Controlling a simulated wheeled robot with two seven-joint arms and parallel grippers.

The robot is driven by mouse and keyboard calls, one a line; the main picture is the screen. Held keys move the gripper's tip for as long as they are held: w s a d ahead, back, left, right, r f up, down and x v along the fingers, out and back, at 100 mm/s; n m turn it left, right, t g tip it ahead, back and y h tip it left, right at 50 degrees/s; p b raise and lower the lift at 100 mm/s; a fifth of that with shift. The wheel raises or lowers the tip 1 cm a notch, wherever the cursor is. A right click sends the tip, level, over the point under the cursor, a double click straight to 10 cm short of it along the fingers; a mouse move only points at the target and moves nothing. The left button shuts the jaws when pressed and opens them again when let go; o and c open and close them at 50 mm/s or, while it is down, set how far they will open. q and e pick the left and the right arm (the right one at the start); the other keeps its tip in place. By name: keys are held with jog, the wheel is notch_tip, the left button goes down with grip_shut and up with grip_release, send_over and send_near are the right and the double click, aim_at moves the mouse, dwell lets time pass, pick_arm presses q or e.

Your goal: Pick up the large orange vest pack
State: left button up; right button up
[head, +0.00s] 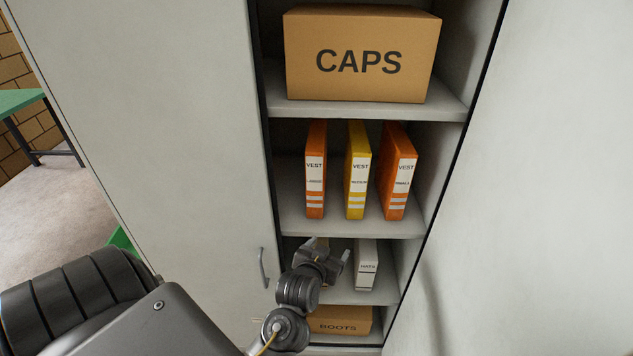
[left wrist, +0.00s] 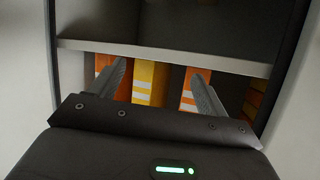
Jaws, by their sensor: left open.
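Three vest packs stand upright side by side on the middle cabinet shelf: an orange one (head: 315,170) on the left, a yellow one (head: 357,170) in the middle and an orange one (head: 398,172) on the right. Their size labels are small; the left one seems to read large. My left gripper (head: 328,250) is open and empty, below the front edge of that shelf in the head view. In the left wrist view, orange and yellow packs (left wrist: 150,82) show beyond and between the open fingers, which partly cover them. My right gripper is not in view.
A CAPS box (head: 360,55) fills the shelf above. A white HATS pack (head: 366,265) stands on the shelf below, partly behind my gripper, with a BOOTS box (head: 340,321) lower down. Cabinet doors (head: 150,120) flank the opening; the left one has a handle (head: 264,268).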

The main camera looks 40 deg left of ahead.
aim_at(314, 181)
pick_arm(q)
jog(key=w+a+r+n+t+y, duration=0.25)
jog(key=a+r+n+y, duration=0.45)
jog(key=r, duration=0.6)
jog(key=w+a+m, duration=0.1)
jog(key=w+a, duration=0.1)
jog(key=w+a+m+p, duration=0.1)
jog(key=w, duration=0.1)
jog(key=shift+w+a+f+g+h, duration=0.15)
jog(key=shift+w+a+g+h, duration=0.1)
jog(key=shift+a+h, duration=0.1)
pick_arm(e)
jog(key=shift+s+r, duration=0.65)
pick_arm(q)
jog(key=p+x, duration=0.2)
jog(key=x, duration=0.2)
jog(key=shift+w+a, duration=0.1)
jog(key=shift+w, duration=0.15)
jog(key=shift+w+a+f, duration=0.15)
jog(key=shift+w+a, duration=0.05)
jog(key=shift+w, duration=0.05)
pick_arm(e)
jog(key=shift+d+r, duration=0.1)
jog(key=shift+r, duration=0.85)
pick_arm(q)
jog(key=shift+d, duration=0.1)
jog(key=shift+c, duration=0.3)
jog(key=c, duration=1.1)
